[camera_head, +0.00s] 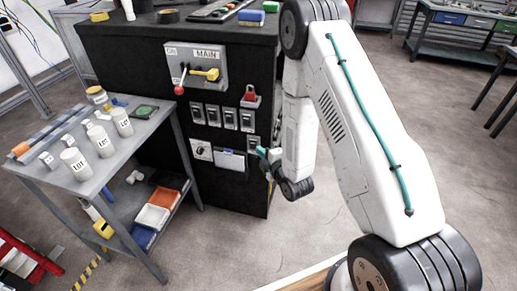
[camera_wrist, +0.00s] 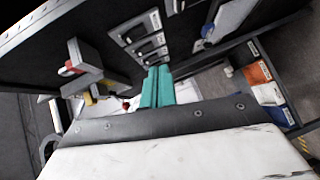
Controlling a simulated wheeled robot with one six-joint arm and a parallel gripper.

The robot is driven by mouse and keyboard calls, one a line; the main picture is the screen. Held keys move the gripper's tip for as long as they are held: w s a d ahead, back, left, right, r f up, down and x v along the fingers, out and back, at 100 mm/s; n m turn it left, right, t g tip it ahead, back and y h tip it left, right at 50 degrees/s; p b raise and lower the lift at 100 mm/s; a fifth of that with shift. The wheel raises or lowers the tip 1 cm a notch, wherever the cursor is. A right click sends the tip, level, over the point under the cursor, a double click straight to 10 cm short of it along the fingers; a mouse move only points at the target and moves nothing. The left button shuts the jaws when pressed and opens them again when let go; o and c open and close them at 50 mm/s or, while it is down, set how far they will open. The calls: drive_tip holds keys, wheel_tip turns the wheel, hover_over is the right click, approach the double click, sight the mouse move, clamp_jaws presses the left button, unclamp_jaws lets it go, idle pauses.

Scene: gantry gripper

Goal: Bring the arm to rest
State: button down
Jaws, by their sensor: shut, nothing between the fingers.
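My white arm (camera_head: 365,130) with a teal cable reaches from the lower right up and back down in the head view. My gripper (camera_head: 264,154) hangs in front of the black cabinet's (camera_head: 245,190) right part, near its lower switches. In the wrist view my gripper's teal fingers (camera_wrist: 157,88) are together, with nothing seen between them. They point toward the cabinet front, and I cannot tell how far they are from it.
The cabinet has a MAIN panel (camera_head: 196,66) with a red-knobbed lever and yellow handle, a row of switches (camera_head: 214,117) and a red padlock (camera_head: 250,96). A grey side table (camera_head: 110,170) with bottles stands left. Floor (camera_head: 300,235) around the cabinet's right is clear.

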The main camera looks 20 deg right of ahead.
idle(0.4)
drive_tip(key=s+f+m+g+h, duration=0.1)
drive_tip(key=s+f+m+g, duration=0.35)
drive_tip(key=f, duration=0.35)
drive_tip(key=s+d+r+m+g+h, duration=0.1)
drive_tip(key=s+d+r+m+g, duration=0.1)
drive_tip(key=s+m+g, duration=0.3)
drive_tip(key=s+r+m+g, duration=0.1)
drive_tip(key=s+r+m, duration=0.1)
drive_tip(key=s+r, duration=0.6)
drive_tip(key=s+a+r+m+g, duration=0.1)
drive_tip(key=s+r, duration=0.8)
drive_tip(key=r, duration=0.9)
drive_tip(key=s+r+m+g, duration=0.3)
drive_tip(key=s+r+m, duration=0.2)
drive_tip(key=s+r, duration=0.4)
wheel_tip(320, 180, up, 4)
drive_tip(key=shift+a+r+h, duration=0.15)
drive_tip(key=shift+r+h, duration=0.05)
drive_tip(key=shift+h, duration=0.1)
